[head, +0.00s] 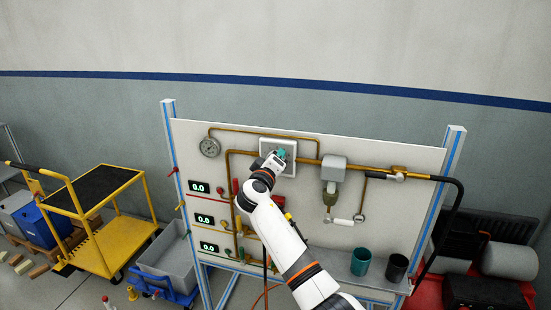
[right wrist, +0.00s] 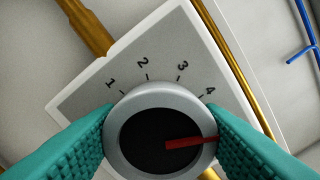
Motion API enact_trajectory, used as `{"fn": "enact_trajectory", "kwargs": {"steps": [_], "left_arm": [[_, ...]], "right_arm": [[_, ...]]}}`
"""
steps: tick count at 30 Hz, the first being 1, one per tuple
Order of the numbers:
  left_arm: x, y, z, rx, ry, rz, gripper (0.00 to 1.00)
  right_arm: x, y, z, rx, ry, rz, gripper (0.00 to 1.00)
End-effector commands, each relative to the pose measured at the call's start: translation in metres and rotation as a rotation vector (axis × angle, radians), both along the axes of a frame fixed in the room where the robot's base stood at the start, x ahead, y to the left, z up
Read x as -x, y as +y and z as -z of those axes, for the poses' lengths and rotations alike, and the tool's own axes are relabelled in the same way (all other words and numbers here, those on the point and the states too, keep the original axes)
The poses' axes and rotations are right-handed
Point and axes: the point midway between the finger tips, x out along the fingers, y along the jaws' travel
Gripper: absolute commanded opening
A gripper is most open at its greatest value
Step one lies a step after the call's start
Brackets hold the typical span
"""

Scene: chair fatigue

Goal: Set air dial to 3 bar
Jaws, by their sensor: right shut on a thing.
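The air dial (right wrist: 132,128) is a round silver knob with a dark face and a red pointer (right wrist: 190,141). It sits on a grey plate (right wrist: 200,40) marked 1, 2, 3 and 4. The pointer points right in the right wrist view, clockwise beyond the 4 mark. My right gripper (right wrist: 160,140) is shut on the dial, with a teal finger on each side of its rim. In the head view my right gripper (head: 277,159) is at the plate (head: 291,147) and hides the dial. My left gripper is not in view.
A yellow cart (head: 100,230) and a grey bin (head: 165,258) stand left.

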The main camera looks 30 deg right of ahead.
Motion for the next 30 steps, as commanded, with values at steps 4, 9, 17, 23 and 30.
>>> {"fn": "enact_trajectory", "kwargs": {"steps": [4,9,17,23,30], "left_arm": [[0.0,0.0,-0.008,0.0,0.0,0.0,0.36],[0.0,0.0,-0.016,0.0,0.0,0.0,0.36],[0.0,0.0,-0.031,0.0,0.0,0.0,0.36],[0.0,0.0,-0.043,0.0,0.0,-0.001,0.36],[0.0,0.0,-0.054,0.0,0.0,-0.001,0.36]], "right_arm": [[0.0,0.0,-0.001,0.09,0.108,0.0,0.27],[0.0,0.0,-0.001,0.194,0.231,0.0,0.27],[0.0,0.0,-0.001,0.356,0.419,0.0,0.27],[0.0,0.001,0.0,0.47,0.554,0.0,0.27],[0.0,0.001,0.002,0.579,0.68,-0.001,0.27]]}}
